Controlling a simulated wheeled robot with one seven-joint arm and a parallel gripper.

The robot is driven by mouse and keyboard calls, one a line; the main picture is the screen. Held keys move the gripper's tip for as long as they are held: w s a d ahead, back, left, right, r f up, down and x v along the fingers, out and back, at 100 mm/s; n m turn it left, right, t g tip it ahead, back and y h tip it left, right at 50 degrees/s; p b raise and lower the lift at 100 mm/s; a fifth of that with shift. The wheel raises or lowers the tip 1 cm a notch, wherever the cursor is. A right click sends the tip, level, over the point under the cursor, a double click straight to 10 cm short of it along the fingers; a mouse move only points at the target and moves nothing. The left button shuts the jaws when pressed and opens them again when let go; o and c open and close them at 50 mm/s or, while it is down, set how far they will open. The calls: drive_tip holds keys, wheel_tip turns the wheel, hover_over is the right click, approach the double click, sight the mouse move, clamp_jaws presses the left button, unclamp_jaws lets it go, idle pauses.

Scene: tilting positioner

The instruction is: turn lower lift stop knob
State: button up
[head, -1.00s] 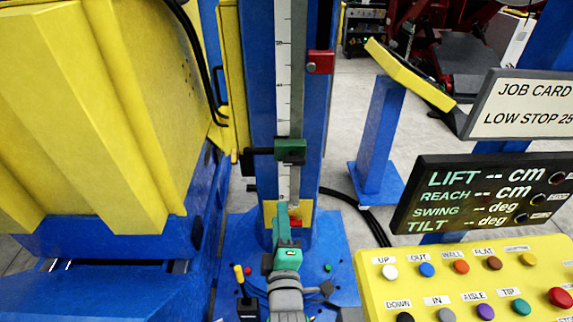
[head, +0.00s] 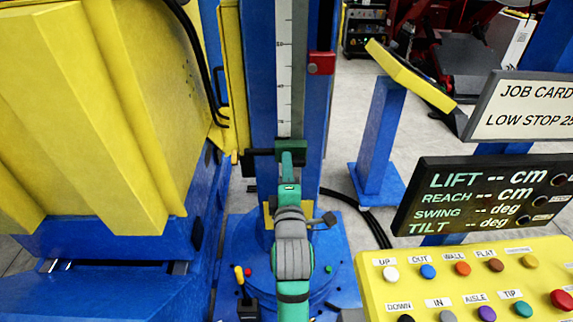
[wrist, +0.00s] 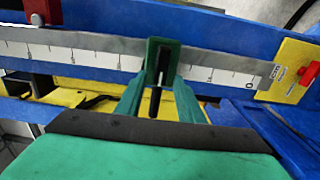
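The lower lift stop is a green block (head: 293,148) on the white scale of the blue column. A dark bar (head: 262,153) sticks out to its left in the head view. My gripper (head: 287,160) is raised in front of the stop and hides part of it. In the wrist view the green stop block (wrist: 162,58) lies straight ahead, with a dark rod (wrist: 156,100) on it. The two green fingers of my gripper (wrist: 158,95) stand apart on either side of this rod. I cannot tell whether they touch it.
A red upper stop (head: 320,63) sits higher on the column. The yellow button panel (head: 450,280), the dark readout (head: 480,195) and the job card (head: 525,105) stand to the right. A large yellow body (head: 90,120) fills the left.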

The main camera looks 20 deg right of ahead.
drive_tip(key=shift+x, duration=0.8)
drive_tip(key=shift+d, duration=0.15)
clamp_jaws()
